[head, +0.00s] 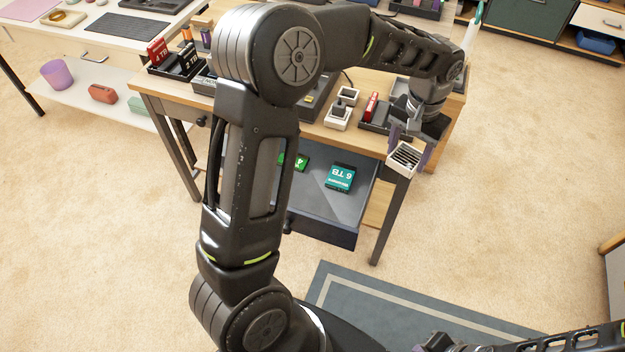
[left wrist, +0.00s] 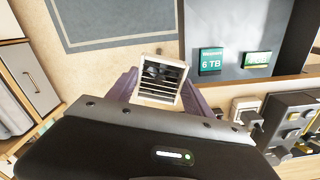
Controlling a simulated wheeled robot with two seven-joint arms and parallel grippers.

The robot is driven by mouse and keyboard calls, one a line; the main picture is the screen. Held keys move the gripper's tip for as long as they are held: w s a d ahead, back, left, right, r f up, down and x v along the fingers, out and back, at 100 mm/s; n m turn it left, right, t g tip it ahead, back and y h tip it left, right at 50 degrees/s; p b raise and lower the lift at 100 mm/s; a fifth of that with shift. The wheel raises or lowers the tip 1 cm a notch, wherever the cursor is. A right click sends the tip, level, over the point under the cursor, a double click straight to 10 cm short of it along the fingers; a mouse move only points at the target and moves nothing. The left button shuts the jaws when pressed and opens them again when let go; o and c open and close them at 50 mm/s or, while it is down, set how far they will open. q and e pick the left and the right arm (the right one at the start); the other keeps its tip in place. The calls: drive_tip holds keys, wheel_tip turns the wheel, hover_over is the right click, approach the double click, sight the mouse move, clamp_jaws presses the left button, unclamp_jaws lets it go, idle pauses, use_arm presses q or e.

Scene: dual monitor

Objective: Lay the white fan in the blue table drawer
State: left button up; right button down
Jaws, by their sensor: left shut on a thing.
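The white fan (head: 404,159) is a small box with a slatted grille. It hangs between the purple fingers of my left gripper (head: 408,149), which is shut on it. The fan (left wrist: 159,78) also shows in the left wrist view, with a finger on each side. The blue table drawer (head: 322,222) is pulled open under the desk. The fan is above and to the right of the drawer in the head view, outside its opening. My left arm hides the drawer's left part. Part of my right arm shows at the bottom right; its gripper (head: 432,345) is cut off and unclear.
A teal 6 TB box (head: 341,177) and a green box (head: 294,161) lie in the drawer, with bare floor around them. A desk leg (head: 391,215) stands just below the fan. The desktop (head: 312,129) holds trays and small devices. A blue-grey rug (head: 345,300) lies in front.

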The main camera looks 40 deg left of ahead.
use_arm(q)
drive_tip(key=s+a+f+m+b, duration=0.4)
drive_tip(key=a+f+m+b, duration=0.15)
drive_tip(key=b, duration=0.35)
drive_tip(key=m+b, duration=0.9)
hover_over(330, 206)
wheel_tip(330, 206, down, 4)
drive_tip(key=shift+r+p, duration=0.3)
drive_tip(key=shift+p, duration=0.05)
drive_tip(key=shift+f, duration=0.1)
drive_tip(key=shift+f+b, duration=0.7)
drive_tip(key=shift+f, duration=1.75)
drive_tip(key=shift+f+b, duration=0.75)
drive_tip(key=shift+f, duration=1.75)
drive_tip(key=shift+f, duration=0.1)
